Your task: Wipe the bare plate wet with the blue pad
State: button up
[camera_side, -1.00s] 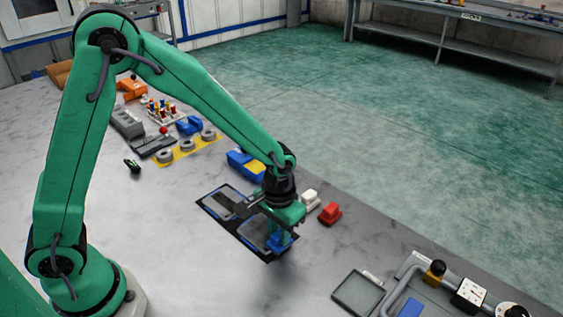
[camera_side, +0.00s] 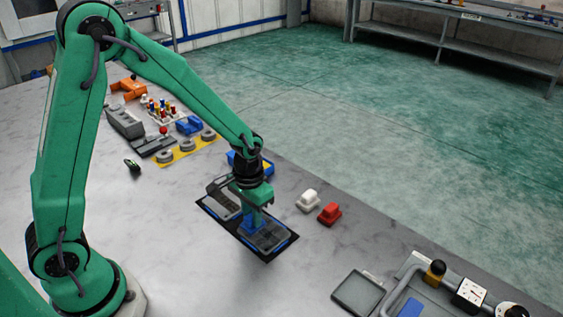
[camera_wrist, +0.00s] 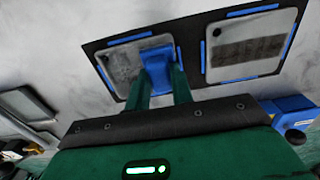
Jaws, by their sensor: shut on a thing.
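A dark mat (camera_side: 268,257) holds two plates edged with blue strips. The nearer plate (camera_side: 268,238) in the side view shows no band; in the wrist view this plate (camera_wrist: 120,66) looks grey and smudged. The other plate (camera_side: 222,203) carries a dark band, clear in the wrist view (camera_wrist: 262,46). My gripper (camera_side: 256,212) is shut on the blue pad (camera_wrist: 157,62). The pad also shows in the side view (camera_side: 251,225), low at the bandless plate's edge towards the banded plate. Whether its underside touches is hidden.
A blue and yellow part (camera_side: 262,166) sits behind my gripper. A grey tray (camera_side: 358,293) lies at the lower right. The table in front of the mat is clear.

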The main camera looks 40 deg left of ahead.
jog(key=shift+a, duration=1.1)
jog(key=shift+d, duration=5.25)
jog(key=shift+d+r, duration=0.15)
jog(key=shift+d, duration=0.05)
notch_tip(320, 180, up, 8)
jog(key=shift+w, duration=0.1)
